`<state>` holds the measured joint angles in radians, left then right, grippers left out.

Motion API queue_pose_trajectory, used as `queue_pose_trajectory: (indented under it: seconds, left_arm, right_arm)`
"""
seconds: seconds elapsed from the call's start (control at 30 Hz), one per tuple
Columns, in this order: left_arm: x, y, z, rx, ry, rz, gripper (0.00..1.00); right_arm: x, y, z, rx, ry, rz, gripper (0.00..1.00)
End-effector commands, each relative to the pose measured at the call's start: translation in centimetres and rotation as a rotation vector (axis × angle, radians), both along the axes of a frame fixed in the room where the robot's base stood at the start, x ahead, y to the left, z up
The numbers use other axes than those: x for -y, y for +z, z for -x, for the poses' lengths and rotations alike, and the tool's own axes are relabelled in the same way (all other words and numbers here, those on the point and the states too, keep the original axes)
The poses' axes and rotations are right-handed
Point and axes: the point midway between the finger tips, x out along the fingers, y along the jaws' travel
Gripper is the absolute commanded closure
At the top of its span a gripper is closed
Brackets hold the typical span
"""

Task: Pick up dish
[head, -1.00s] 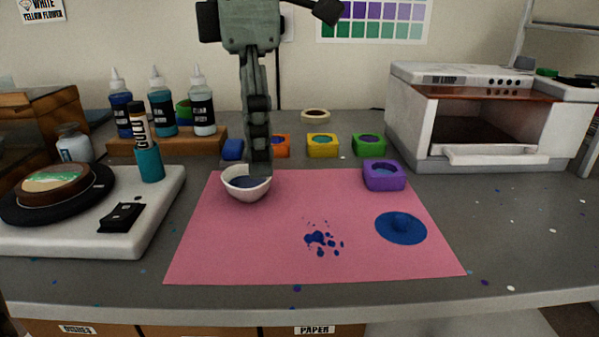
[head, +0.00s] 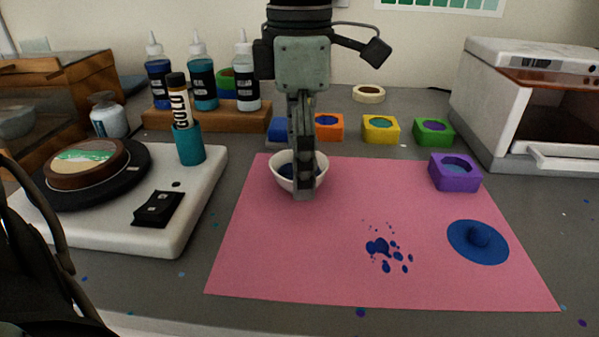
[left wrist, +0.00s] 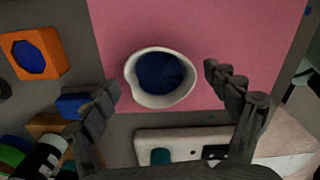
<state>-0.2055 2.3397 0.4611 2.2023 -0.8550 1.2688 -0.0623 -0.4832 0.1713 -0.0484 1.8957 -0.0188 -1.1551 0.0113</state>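The dish is a small white bowl (head: 281,178) holding dark blue resin, upright on the pink mat (head: 330,215) near its far left corner. My left gripper (head: 305,188) hangs down over it in the head view, with a finger in front of the dish's near side. In the left wrist view the dish (left wrist: 133,88) lies between the two spread fingers of my left gripper (left wrist: 162,78). Both fingers look apart from the rim, so the gripper is open. My right gripper is not in view.
Blue (head: 280,130), orange (head: 329,127), yellow (head: 381,129) and green (head: 433,131) moulds stand behind the mat. A purple mould (head: 455,173) stands on its right side. Blue spills mark the mat. A white platform (head: 170,235) is left; bottles (head: 202,85) stand behind.

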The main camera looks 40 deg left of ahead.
Motion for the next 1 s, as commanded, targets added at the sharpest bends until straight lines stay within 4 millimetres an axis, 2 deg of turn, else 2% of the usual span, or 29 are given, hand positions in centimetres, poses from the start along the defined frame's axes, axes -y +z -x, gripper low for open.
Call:
queue_pose_trajectory:
  seconds: [0.07,0.4,0.77,1.0]
  left_arm:
    - [0.0,0.0,0.0,0.000,0.000,0.000,0.24]
    - [0.0,0.0,0.0,0.000,0.000,0.000,0.66]
    - [0.0,0.5,-0.1,0.002,0.000,-0.001,0.68]
    - [0.0,3.2,-0.1,0.004,0.002,-0.001,0.68]
  right_arm:
    - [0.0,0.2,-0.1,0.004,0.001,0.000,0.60]
    - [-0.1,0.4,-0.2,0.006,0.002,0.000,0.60]
    - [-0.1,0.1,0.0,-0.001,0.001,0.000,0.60]
    - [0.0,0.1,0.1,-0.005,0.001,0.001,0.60]
